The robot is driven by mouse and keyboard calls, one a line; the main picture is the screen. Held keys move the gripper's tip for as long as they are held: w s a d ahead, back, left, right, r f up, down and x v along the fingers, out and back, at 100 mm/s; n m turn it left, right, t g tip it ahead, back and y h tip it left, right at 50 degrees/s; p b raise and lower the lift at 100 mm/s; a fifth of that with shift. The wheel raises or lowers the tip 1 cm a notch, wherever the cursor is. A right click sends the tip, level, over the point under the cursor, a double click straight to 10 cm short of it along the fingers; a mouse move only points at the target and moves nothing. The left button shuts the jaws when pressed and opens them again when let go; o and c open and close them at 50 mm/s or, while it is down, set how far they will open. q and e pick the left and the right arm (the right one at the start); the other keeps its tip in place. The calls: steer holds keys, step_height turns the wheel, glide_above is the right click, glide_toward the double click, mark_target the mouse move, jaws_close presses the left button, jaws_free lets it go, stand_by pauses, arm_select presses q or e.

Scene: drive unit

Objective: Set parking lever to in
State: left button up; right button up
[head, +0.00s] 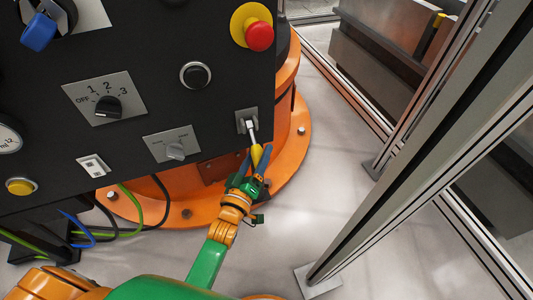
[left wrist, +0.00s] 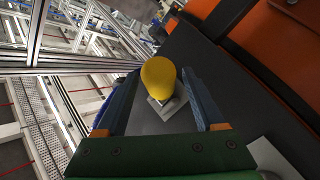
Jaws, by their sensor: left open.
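A lever with a yellow grip (head: 257,155) and a pale metal shaft hangs down from a small grey plate (head: 240,118) at the lower right of the black panel. I take it as the parking lever; no in or out marking is readable. My left gripper (head: 256,162) is open, with its two blue-grey fingers on either side of the yellow grip. In the left wrist view the rounded yellow end (left wrist: 158,76) shows between the open fingertips (left wrist: 158,90), with visible gaps at the sides. My right gripper is not in view.
The black panel (head: 215,105) also carries a red emergency button (head: 259,37), a black round button (head: 195,76), a numbered rotary switch (head: 107,106) and a smaller knob (head: 176,151). An orange round base (head: 290,150) stands behind. Metal frame posts (head: 400,165) rise at right.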

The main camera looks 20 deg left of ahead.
arm_select(q)
steer(key=shift+w+b, duration=0.3)
steer(key=shift+w, duration=1.15)
steer(key=shift+d, duration=0.1)
jaws_close()
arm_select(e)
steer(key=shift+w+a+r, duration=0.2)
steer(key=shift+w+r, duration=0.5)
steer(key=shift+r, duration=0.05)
arm_select(q)
steer(key=shift+f, duration=0.1)
